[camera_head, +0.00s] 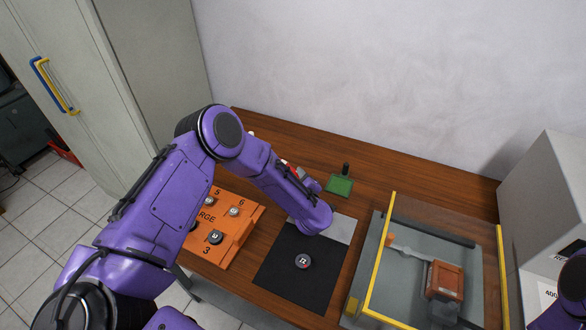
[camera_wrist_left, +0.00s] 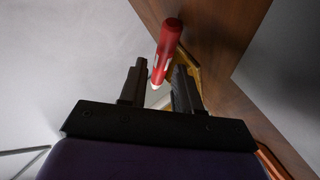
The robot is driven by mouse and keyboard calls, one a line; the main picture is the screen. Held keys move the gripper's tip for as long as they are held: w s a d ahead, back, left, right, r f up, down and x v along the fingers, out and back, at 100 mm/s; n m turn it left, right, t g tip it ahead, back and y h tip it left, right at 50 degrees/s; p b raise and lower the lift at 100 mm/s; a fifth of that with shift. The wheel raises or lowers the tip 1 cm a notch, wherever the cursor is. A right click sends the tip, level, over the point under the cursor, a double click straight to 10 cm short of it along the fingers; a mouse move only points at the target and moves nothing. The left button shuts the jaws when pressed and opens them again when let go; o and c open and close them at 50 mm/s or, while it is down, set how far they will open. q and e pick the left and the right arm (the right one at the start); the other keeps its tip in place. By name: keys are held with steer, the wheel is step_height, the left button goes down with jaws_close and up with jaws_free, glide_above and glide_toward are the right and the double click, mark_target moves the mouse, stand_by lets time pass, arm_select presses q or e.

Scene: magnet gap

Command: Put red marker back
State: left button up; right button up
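The red marker (camera_wrist_left: 168,38) shows in the left wrist view, red with a pale lower end. That end lies between or just behind my left gripper's fingertips (camera_wrist_left: 159,72). The two dark fingers stand apart, with narrow gaps beside the marker; I see no clear grip on it. In the head view, a small red and white piece, seemingly the marker (camera_head: 291,168), shows behind my purple left forearm, which hides most of my left gripper. Only a bit of my right arm shows at the lower right; its gripper is out of view.
A green block (camera_head: 339,185) with a dark upright piece stands behind the wrist. An orange numbered board (camera_head: 246,232) lies left, a black mat (camera_head: 278,279) with a round weight (camera_head: 303,261) in front. A yellow-edged frame (camera_head: 379,245) and grey cabinet (camera_head: 545,190) stand right.

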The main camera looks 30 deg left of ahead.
mark_target(293, 171)
arm_select(q)
steer(key=x, duration=0.2)
steer(key=shift+a, duration=0.45)
steer(key=shift+d, duration=0.1)
jaws_close()
